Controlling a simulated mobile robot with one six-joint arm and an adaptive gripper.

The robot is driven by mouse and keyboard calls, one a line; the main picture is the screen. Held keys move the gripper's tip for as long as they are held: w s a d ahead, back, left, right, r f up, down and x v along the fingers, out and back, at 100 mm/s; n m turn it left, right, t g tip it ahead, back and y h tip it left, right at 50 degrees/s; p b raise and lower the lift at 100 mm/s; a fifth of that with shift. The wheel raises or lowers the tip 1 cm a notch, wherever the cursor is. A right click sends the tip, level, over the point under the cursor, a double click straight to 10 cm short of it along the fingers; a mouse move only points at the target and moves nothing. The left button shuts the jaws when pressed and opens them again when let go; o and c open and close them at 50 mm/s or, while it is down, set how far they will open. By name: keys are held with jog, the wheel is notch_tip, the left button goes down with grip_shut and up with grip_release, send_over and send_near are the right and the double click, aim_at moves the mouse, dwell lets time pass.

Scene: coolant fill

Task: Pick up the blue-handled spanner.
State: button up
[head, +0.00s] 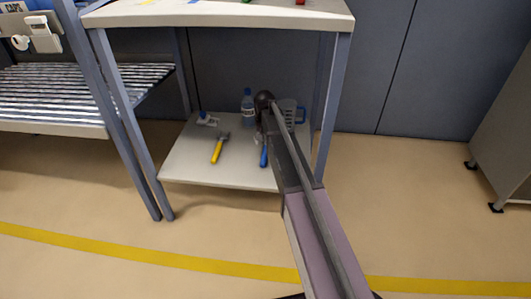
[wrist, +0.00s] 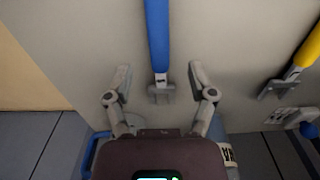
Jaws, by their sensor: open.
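The blue-handled spanner (head: 264,156) lies on the lower shelf, beside my arm in the head view, which hides part of it. In the wrist view its blue handle (wrist: 158,38) runs up out of the picture, and its grey metal head lies between my fingers. My gripper (wrist: 160,72) is open, with one finger on each side of the spanner and a gap on both sides. The fingers do not appear to touch it. How high they are above the shelf is hard to tell.
The tabletop (head: 220,17) is above, with legs at the sides. A slatted rack (head: 80,85) stands left.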

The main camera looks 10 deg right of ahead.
aim_at(265, 150)
jog(key=shift+f, duration=0.15)
notch_tip(265, 150, down, 5)
jog(key=b, duration=0.5)
jog(key=shift+w+d, duration=0.15)
dwell(0.5)
grip_shut()
